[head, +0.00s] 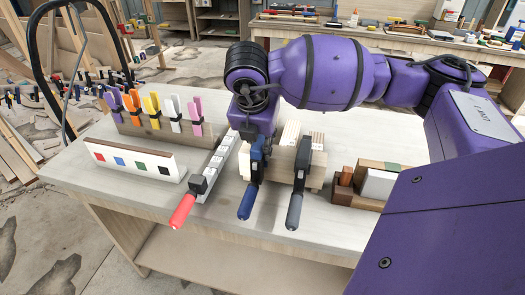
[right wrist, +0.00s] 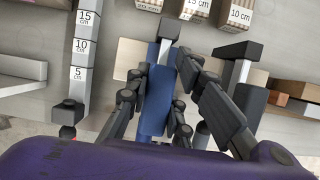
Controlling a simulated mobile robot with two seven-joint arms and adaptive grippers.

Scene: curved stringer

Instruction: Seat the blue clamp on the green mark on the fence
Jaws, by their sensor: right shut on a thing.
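The blue clamp (head: 247,201) is a bar clamp with a blue handle, standing at the middle of the bench's near side. My right gripper (head: 257,150) is shut on it from above; in the right wrist view the blue body (right wrist: 156,92) lies between the dark fingers (right wrist: 158,105). The clamp is still beside the pale wooden blocks, and I cannot tell whether it touches them. The white fence (head: 134,159) lies left of it, with red, blue, green and black square marks on its front. The green mark (head: 141,166) is third from the left and bare. My left gripper is not in view.
A red-handled clamp (head: 183,209) lies on a row of labelled grey blocks between fence and blue clamp. A grey-handled clamp (head: 294,210) stands to the right. A wooden rack (head: 155,128) with several coloured clips stands behind the fence. A box of blocks (head: 377,185) is further right.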

